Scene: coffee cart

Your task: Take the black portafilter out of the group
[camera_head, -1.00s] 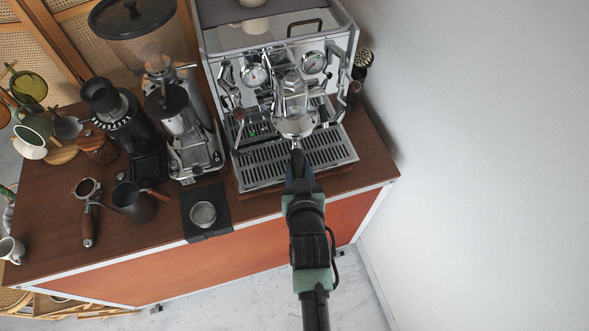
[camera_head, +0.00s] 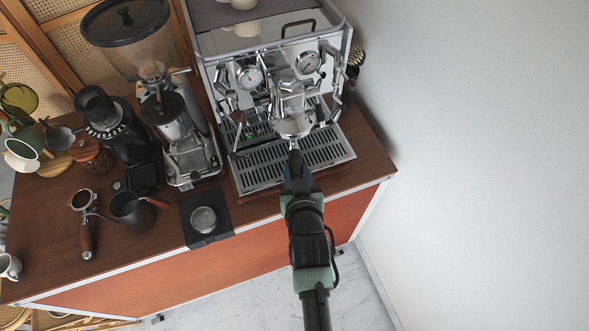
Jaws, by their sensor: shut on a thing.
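The espresso machine (camera_head: 215,85) stands at the back right of the cart, with its chrome group (camera_head: 292,104) at the front. The black portafilter (camera_head: 294,145) is at the group, its handle pointing toward me over the drip tray (camera_head: 257,178). My gripper (camera_head: 296,172) is shut on the portafilter's handle and hides most of it. The portafilter's head sits right under the group; I cannot tell whether it is still locked in.
Two grinders (camera_head: 183,133) stand left of the machine. A black tamping mat (camera_head: 189,217) with a metal tamper, a dark pitcher (camera_head: 128,213) and a wooden-handled portafilter (camera_head: 87,236) lie on the cart's left front. A wall (camera_head: 480,150) rises close on the right.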

